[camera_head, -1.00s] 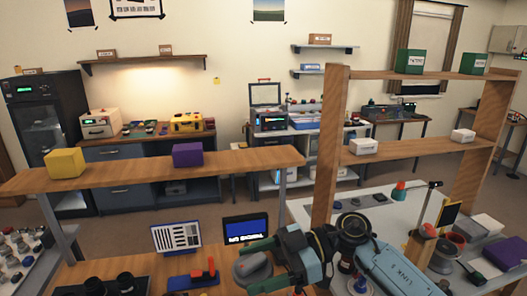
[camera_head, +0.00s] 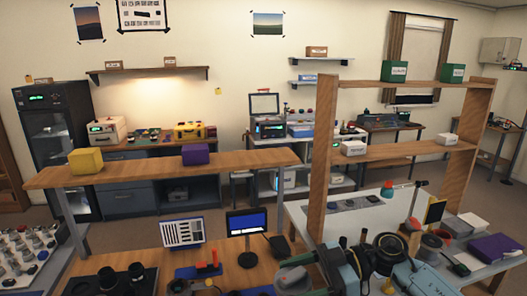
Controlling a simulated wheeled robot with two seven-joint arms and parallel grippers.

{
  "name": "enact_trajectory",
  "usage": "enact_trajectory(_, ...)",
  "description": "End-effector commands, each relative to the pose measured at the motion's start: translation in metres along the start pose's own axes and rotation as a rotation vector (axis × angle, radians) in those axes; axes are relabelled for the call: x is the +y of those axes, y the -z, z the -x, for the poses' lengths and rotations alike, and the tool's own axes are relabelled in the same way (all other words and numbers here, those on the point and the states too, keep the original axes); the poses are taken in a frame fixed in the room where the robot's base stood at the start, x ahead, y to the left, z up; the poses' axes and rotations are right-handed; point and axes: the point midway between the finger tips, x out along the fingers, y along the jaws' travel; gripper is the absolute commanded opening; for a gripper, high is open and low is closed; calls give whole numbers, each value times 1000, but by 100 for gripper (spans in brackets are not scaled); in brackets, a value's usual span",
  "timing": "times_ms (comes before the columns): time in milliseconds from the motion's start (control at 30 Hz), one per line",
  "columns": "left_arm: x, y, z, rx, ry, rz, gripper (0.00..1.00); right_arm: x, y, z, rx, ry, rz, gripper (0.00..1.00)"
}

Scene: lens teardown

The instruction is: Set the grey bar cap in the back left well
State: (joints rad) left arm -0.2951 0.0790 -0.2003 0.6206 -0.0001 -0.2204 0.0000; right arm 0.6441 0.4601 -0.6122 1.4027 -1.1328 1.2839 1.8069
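A round grey cap (camera_head: 291,281) sits between the teal-edged fingers of my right gripper (camera_head: 290,277), low in the middle of the head view. The gripper appears shut on it, above the front wooden table; any bar on the cap is not clear. A dark flat tray (camera_head: 341,206) with several round spots lies on the white table at the right, behind my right arm. I cannot tell whether these spots are the wells, or which is the back left one. My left gripper is not in view.
A small screen (camera_head: 247,222), a striped board (camera_head: 181,232) and black cylinders (camera_head: 106,280) stand on the front table. A purple box (camera_head: 496,247) lies at the right.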

Motion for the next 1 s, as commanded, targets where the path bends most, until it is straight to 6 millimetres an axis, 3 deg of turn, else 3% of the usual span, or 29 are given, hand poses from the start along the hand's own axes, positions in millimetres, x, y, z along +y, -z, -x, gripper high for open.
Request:
enact_trajectory(300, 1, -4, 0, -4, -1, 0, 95, 3, -46, 116, -4, -159, -37, 48)
enact_trajectory(500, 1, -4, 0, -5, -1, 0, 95, -2, -58, 168, -3, -231, -49, 48)
enact_trajectory(833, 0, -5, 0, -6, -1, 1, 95, -11, -65, 219, -2, -300, -61, 48)
enact_trajectory(1000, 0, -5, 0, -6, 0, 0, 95, -5, -59, 203, 0, -320, -64, 48)
